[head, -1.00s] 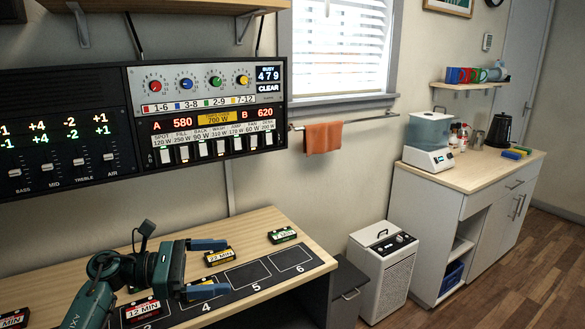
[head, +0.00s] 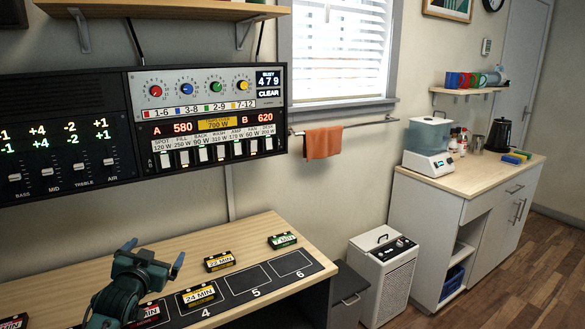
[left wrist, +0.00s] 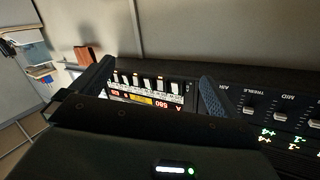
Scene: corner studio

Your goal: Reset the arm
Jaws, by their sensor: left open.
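My left gripper (head: 155,258) is over the left part of the wooden desk (head: 240,232) in the head view, its two blue fingers pointing up toward the wall panel. It is open and empty. In the left wrist view its fingers (left wrist: 152,85) stand apart, with the panel's switches (left wrist: 140,80) seen between them. My left arm hides part of the desk mat and the tag there. My right gripper is not in view.
On the desk are a 24 MIN tag (head: 199,296) in a mat slot, a 22 MIN tag (head: 219,261) and a green-edged tag (head: 282,240) behind the mat. The mat's slots 5 and 6 (head: 291,264) are bare. The control panel (head: 210,115) hangs above.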

